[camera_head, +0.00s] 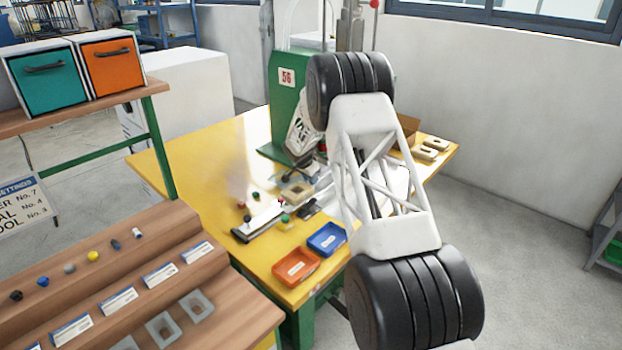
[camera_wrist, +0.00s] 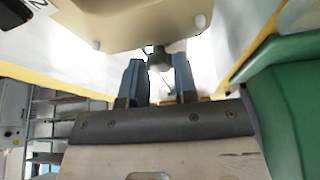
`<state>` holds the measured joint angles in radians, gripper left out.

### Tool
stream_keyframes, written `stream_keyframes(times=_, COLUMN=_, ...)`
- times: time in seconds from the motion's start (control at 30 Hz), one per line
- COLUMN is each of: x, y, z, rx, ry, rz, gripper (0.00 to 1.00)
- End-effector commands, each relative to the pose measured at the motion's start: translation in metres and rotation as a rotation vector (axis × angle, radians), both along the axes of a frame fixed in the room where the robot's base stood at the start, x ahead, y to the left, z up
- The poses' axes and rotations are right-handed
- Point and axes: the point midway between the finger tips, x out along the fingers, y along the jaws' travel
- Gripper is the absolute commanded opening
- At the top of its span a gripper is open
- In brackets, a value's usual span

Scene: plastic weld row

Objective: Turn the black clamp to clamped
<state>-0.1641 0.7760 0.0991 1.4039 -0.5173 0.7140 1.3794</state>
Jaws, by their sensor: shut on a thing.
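In the wrist view, my gripper (camera_wrist: 160,65) has its two blue-grey fingers on either side of a small dark knob (camera_wrist: 160,57), which I take to be part of the black clamp. The fingers are shut on it. A beige block (camera_wrist: 130,20) sits just beyond the fingertips and fills the top of that view. In the head view, the beige fixture (camera_head: 296,191) is on the yellow table near the green press, with dark parts behind it. My arm hides much of this area, and the clamp's angle cannot be told.
The green press (camera_head: 285,100) stands close behind the fixture; its green side (camera_wrist: 290,100) is close at right in the wrist view. Orange (camera_head: 296,267) and blue (camera_head: 327,239) trays lie on the yellow table (camera_head: 200,165) in front. Small coloured knobs lie nearby. The table's left part is clear.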

Motion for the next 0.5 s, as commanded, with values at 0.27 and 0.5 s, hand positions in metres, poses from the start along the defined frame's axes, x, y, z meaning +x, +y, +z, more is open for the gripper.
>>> stream_keyframes(times=0.27, x=-0.0004, y=-0.0006, z=0.0005, rx=0.000, ry=0.000, rz=0.032, gripper=0.04)
stream_keyframes(times=0.5, x=-0.0007, y=-0.0015, z=0.0005, rx=-0.001, ry=-0.001, rz=0.136, gripper=0.04)
